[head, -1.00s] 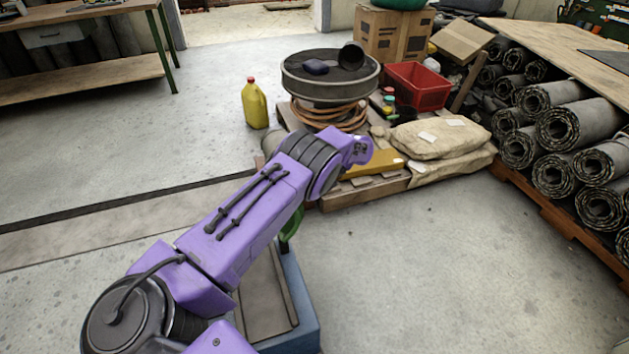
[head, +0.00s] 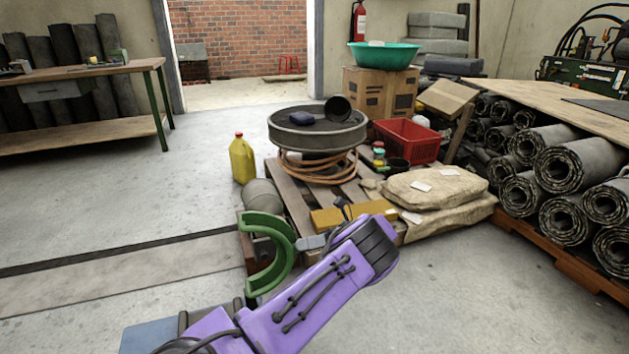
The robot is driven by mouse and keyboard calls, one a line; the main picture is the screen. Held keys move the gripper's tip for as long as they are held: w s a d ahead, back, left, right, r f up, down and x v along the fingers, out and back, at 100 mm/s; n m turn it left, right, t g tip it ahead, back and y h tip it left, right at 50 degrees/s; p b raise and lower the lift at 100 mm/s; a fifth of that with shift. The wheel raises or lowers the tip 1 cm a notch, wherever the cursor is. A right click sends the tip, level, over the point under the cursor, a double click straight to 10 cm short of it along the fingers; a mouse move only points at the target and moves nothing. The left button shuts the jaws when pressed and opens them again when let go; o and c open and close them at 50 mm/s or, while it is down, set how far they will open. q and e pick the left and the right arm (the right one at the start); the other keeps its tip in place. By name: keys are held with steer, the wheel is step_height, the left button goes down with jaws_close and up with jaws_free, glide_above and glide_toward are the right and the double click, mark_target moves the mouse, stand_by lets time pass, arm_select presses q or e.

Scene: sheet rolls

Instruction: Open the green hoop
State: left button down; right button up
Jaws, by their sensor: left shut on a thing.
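The green hoop (head: 284,258) is a thick C-shaped band in the lower middle of the head view. It stands upright with its gap facing left. My left arm, purple and dark grey, comes in from the bottom and lies in front and to the right of it. My left gripper (head: 309,243) is at the hoop's right outer side and is shut on it; the fingertips are small and partly hidden by the arm. What the hoop's lower end joins is hard to see. My right gripper is out of view.
A blue-edged base (head: 150,337) shows at the bottom left. Behind the hoop, a wooden pallet (head: 290,195) carries a round dark tub (head: 318,137), coiled hose and beige sacks (head: 435,188). A yellow jug (head: 242,160) stands left of it. Sheet rolls (head: 565,168) fill the right. Floor at left is clear.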

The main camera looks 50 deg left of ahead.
arm_select(q)
steer(key=shift+s+a+f, duration=0.1)
steer(key=shift+a, duration=0.05)
steer(key=c, duration=0.7)
jaws_free()
steer(key=shift+f, duration=0.15)
steer(key=shift+c, duration=0.2)
step_height(320, 180, up, 4)
steer(key=shift+f+p, duration=0.1)
steer(key=shift+p, duration=0.7)
steer(key=s+d+r+p, duration=0.7)
steer(key=s+d+r, duration=0.1)
steer(key=d, duration=0.3)
steer(key=shift+s+d+r+p, duration=0.2)
steer(key=shift+r+p, duration=0.15)
steer(key=shift+r, duration=0.3)
